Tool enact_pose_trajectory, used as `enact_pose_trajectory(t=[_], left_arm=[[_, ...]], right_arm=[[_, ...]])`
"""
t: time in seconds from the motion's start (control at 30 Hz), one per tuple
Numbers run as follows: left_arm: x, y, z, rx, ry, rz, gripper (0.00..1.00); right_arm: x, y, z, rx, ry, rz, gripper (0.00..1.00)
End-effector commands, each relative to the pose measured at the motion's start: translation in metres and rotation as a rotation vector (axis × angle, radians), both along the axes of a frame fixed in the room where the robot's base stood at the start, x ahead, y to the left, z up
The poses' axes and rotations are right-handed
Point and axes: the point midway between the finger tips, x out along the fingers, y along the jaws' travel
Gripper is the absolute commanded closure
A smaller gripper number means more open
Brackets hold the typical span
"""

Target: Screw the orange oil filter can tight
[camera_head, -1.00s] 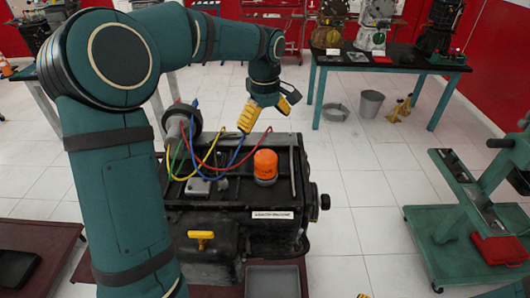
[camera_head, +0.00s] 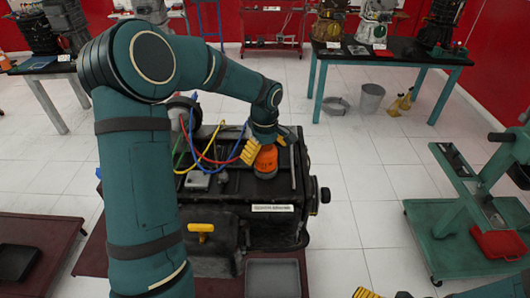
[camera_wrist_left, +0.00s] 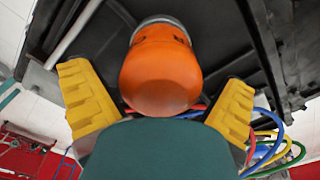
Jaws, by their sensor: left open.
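The orange oil filter can (camera_head: 266,161) stands upright on top of the black engine trainer (camera_head: 245,225). My left gripper (camera_head: 268,144) is at the can, with yellow fingers around its upper part. In the left wrist view the can (camera_wrist_left: 161,72) sits between the two spread yellow fingers (camera_wrist_left: 160,105). A gap shows on each side, so the gripper is open and not touching it there. The can's base meets a grey round seat in that view. My right gripper is not clearly seen; only small yellow bits show at the bottom edge of the head view.
Blue, red, yellow and green cables (camera_head: 218,150) loop just left of the can. A metal bar (camera_head: 292,168) lies to its right. A grey tray (camera_head: 272,278) sits in front of the engine. A green cart (camera_head: 465,240) stands at the right.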

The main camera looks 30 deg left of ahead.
Motion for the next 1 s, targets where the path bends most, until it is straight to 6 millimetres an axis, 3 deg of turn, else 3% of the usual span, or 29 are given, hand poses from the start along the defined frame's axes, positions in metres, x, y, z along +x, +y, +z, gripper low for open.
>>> enact_pose_trajectory(t=[0.17, 0.27, 0.37, 0.4, 1.0], left_arm=[[0.0, 0.0, 0.0, 0.0, 0.0, 0.0, 0.0], [0.0, 0.0, 0.0001, 0.0, 0.0, 0.0, 0.28], [0.0001, 0.0, 0.0002, 0.0, 0.0, 0.0, 0.63], [0.0001, 0.0, 0.0002, 0.0, 0.0, 0.0, 0.67], [0.0008, -0.0002, 0.0008, 0.0, -0.001, -0.139, 0.67]], right_arm=[[0.0, 0.0, 0.0, 0.0, 0.0, 0.0, 0.0], [0.0001, 0.0, 0.0, 0.0, 0.0, 0.0, 0.0], [0.0001, 0.0, 0.0, 0.0, 0.0, 0.0, 0.0], [0.0, 0.0, 0.0, 0.0, 0.0, 0.0, 0.0], [0.0, 0.0, -0.0015, 0.0, 0.0, 0.0, 0.0]])
